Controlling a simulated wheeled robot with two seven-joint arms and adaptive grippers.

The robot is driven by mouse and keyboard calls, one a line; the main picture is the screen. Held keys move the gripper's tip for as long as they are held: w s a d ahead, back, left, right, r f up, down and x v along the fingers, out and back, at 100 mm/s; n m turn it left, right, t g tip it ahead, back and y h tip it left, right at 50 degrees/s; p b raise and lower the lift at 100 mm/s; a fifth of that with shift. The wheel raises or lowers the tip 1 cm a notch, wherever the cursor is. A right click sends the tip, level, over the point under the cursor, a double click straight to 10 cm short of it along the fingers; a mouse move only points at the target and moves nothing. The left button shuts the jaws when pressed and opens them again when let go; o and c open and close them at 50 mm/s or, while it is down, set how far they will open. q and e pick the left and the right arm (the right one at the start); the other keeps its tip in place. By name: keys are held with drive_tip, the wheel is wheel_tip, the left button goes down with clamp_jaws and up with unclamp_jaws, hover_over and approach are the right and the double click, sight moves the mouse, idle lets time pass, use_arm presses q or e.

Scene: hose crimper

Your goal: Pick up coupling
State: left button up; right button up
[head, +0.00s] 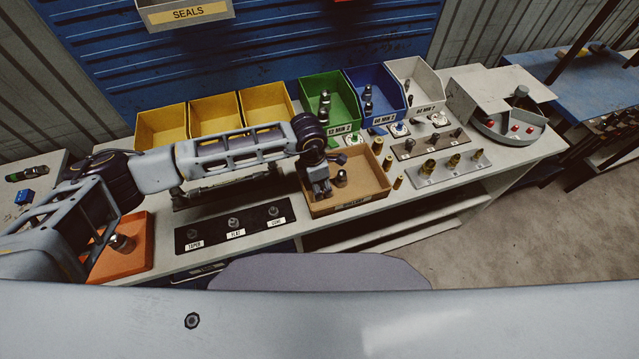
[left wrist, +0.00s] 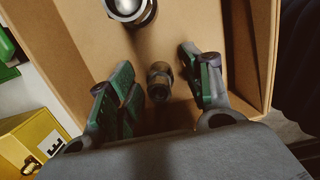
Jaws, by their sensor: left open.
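My left gripper (head: 322,193) is low over the left part of a cardboard box (head: 368,168) on the bench. In the left wrist view the open fingers (left wrist: 159,88) stand on either side of a small dark metal coupling (left wrist: 159,82), with gaps on both sides. A larger metal coupling with a shiny round top (left wrist: 128,10) sits farther off in the box; a metal piece (head: 341,178) also stands in the box right of the gripper in the head view. My right gripper is not in view.
Yellow bins (head: 213,117), a green bin (head: 328,97), a blue bin (head: 377,92) and a white bin (head: 428,72) line the back. A black labelled plate (head: 234,229) and an orange tray (head: 130,258) lie left of the box. Brass fittings (head: 398,182) stand to its right.

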use_arm(q)
drive_tip(key=shift+f, duration=0.1)
idle(0.4)
clamp_jaws()
drive_tip(key=shift+r+b, duration=1.2)
drive_tip(key=shift+r, duration=3.85)
